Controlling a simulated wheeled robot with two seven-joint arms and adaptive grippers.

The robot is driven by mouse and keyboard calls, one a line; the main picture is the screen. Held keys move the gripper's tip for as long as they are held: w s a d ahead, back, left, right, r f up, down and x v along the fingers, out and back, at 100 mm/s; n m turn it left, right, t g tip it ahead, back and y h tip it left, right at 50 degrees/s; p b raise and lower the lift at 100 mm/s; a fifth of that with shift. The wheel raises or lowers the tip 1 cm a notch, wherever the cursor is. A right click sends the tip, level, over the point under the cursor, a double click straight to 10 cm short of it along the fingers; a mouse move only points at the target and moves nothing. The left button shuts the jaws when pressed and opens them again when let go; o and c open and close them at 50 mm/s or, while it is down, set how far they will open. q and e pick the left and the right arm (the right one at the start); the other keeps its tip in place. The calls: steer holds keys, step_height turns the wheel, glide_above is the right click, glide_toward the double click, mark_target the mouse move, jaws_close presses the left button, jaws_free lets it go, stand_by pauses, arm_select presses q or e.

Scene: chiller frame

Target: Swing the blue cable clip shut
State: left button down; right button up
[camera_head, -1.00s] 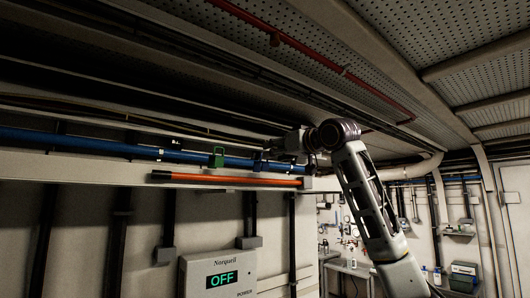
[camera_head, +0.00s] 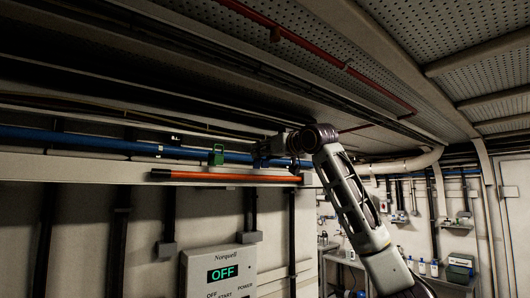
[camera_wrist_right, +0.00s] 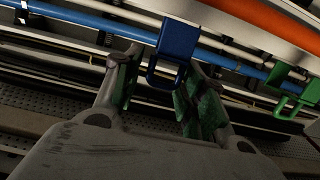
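The blue cable clip (camera_wrist_right: 178,42) shows in the right wrist view as a blue plate with a loop-shaped lower part, at the blue pipe. It appears to hang open. My right gripper (camera_wrist_right: 160,66) is open, with its green-padded fingers on either side of the clip's lower part; I cannot tell whether they touch it. In the head view my right gripper (camera_head: 262,150) is at the blue pipe and mostly hides the blue clip. My left gripper is not in view.
A green clip (camera_head: 216,155) sits on the blue pipe (camera_head: 80,138) left of my right gripper. An orange bar (camera_head: 225,177) runs below the pipe. A Norquell panel (camera_head: 220,272) reading OFF hangs lower on the wall. The perforated ceiling (camera_head: 300,50) is above.

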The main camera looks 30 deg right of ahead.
jaws_close()
stand_by(0.3)
